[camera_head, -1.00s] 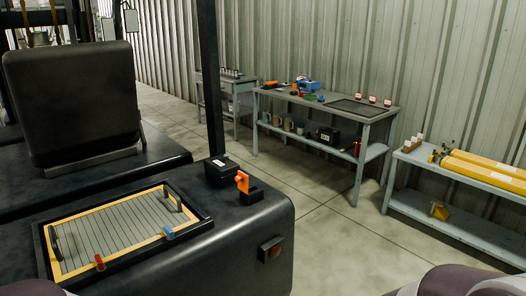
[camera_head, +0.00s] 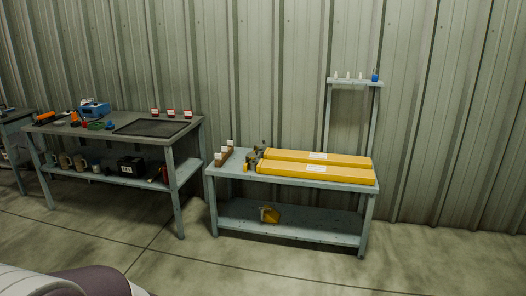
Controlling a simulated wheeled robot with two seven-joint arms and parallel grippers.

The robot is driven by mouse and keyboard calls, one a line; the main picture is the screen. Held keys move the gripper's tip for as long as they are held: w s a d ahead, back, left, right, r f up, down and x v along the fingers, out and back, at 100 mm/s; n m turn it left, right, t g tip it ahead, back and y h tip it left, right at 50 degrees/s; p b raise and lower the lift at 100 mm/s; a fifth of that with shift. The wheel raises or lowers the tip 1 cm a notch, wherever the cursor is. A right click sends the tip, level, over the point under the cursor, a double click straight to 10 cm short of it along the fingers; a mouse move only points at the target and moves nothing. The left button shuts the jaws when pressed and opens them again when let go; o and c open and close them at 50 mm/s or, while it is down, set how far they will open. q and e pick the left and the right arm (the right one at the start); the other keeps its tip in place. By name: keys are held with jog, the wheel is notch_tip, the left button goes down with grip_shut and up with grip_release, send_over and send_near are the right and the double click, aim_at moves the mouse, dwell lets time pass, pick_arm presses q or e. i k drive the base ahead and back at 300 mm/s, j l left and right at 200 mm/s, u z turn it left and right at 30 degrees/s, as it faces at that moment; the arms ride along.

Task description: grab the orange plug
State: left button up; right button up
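The black machine body with the upright orange piece, seen in the earlier view, is out of view now. An orange tool-like item (camera_head: 44,118) lies at the left end of the grey workbench (camera_head: 160,140); it is too small to tell whether it is a plug. Neither of my grippers is in view. Only a rounded white and mauve part, probably of my own arm, shows at the bottom left.
The workbench also holds a blue device (camera_head: 94,108), a dark mat (camera_head: 150,127) and several red-and-white items. Right of it, a lower bench (camera_head: 290,233) carries two long yellow boxes (camera_head: 315,171). A small shelf (camera_head: 355,82) stands behind. The concrete floor in front is clear.

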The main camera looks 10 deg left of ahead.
aim_at(74, 117)
jog(key=i+u, duration=0.2)
jog(key=i, duration=0.3)
jog(key=i+l+u, duration=0.2)
jog(key=i, duration=0.3)
jog(key=i+l+u, duration=0.2)
jog(key=i, duration=0.25)
jog(key=i+j+u, duration=0.4)
jog(key=i, duration=0.5)
jog(key=i+u, duration=0.4)
jog(key=i, duration=0.55)
jog(key=i+l+u, duration=0.2)
jog(key=i+u, duration=0.2)
jog(key=i, duration=0.55)
jog(key=i+j+z, duration=0.1)
jog(key=i+z, duration=0.3)
jog(key=i+j+z, duration=0.2)
jog(key=i+z, duration=0.15)
jog(key=i+j+z, duration=0.15)
jog(key=j+z, duration=0.25)
jog(key=i+j+z, duration=0.15)
jog(key=z, duration=0.3)
jog(key=j+z, duration=0.8)
jog(key=j, duration=0.1)
